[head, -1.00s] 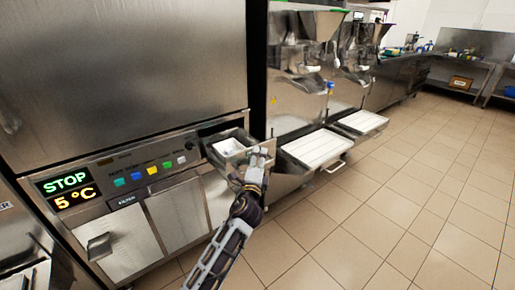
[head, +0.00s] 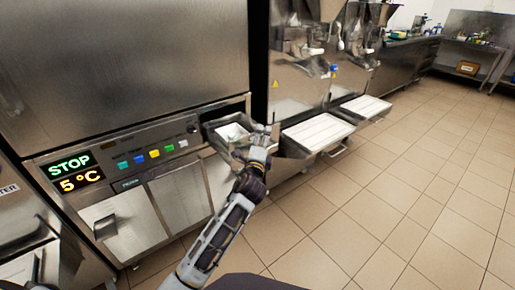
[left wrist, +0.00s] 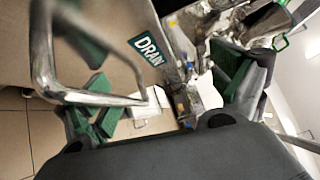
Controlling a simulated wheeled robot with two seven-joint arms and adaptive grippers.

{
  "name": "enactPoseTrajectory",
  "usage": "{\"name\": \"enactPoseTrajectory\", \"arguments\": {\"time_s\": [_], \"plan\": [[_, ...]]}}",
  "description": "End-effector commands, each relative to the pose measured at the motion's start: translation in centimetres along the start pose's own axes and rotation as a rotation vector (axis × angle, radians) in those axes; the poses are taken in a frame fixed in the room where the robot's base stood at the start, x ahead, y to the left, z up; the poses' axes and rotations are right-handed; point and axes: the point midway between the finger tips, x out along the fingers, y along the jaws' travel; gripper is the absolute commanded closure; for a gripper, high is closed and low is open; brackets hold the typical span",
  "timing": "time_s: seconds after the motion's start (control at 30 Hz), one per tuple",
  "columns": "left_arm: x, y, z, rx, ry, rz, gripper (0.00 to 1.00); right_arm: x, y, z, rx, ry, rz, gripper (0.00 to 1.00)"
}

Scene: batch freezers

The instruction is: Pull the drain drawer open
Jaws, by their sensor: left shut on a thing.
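The drain drawer (head: 214,130) stands partly out from the lower right of the big steel cabinet in the head view. A white item (head: 231,132) lies inside it. In the left wrist view, its metal front bears a green DRAIN label (left wrist: 147,48), and a bent metal bar handle (left wrist: 42,62) runs close by. My left gripper (head: 262,141) is at the drawer's front, shut on the handle. Its green finger pads show in the left wrist view; the exact contact is partly hidden. My right gripper is in no view.
Freezer machines with white ribbed trays (head: 318,132) sticking out stand just right of the drawer. A panel with a STOP display (head: 70,163) and coloured buttons is to its left. The tiled floor (head: 400,200) in front is clear.

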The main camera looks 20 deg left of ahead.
Motion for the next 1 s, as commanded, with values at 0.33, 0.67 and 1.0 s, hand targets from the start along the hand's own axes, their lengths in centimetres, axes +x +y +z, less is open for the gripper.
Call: {"name": "enactPoseTrajectory", "arguments": {"time_s": [0.33,0.67,1.0], "plan": [[-1.3,-1.9,0.6,0.006,-0.009,-0.035,0.34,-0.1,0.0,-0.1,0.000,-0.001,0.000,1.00],[-2.8,-1.8,0.3,0.005,-0.004,-0.037,0.41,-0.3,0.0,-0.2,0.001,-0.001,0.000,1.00],[-4.2,-1.7,0.0,0.004,-0.001,-0.038,0.41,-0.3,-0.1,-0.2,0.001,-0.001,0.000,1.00]]}}
